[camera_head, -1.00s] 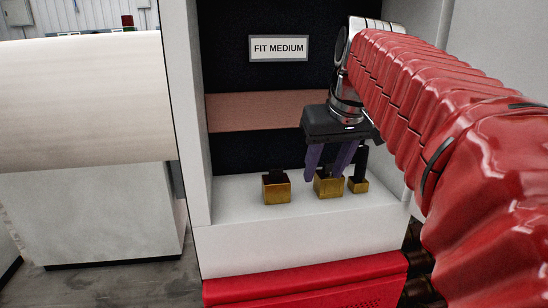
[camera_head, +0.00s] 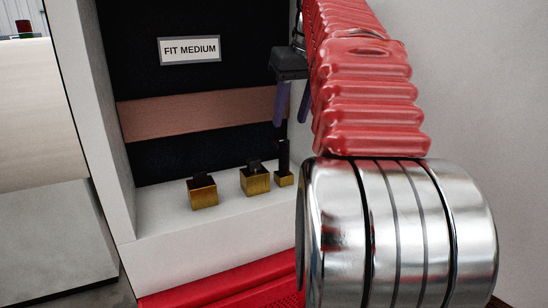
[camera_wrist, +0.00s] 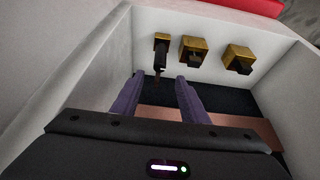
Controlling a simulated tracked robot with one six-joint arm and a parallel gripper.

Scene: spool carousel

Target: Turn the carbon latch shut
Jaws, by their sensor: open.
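Three brass blocks with dark tops stand in a row on a white ledge: a left block (camera_head: 203,194), a middle block (camera_head: 254,182) and a small right block (camera_head: 284,180). The small block carries a tall, upright black post (camera_head: 283,155). No marking shows which piece is the carbon latch. My gripper (camera_head: 292,118) hangs above the small block's post, its purple fingers apart and empty; the red arm partly hides it. In the wrist view, the post (camera_wrist: 159,62) lies ahead between the fingertips, and the middle block (camera_wrist: 193,46) and left block (camera_wrist: 237,58) are to its right.
A "FIT MEDIUM" sign (camera_head: 190,49) is on the dark back panel above a copper-coloured band (camera_head: 190,116). A white side wall (camera_head: 95,130) bounds the recess at left. A red panel (camera_head: 235,288) lies below the ledge (camera_head: 165,222).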

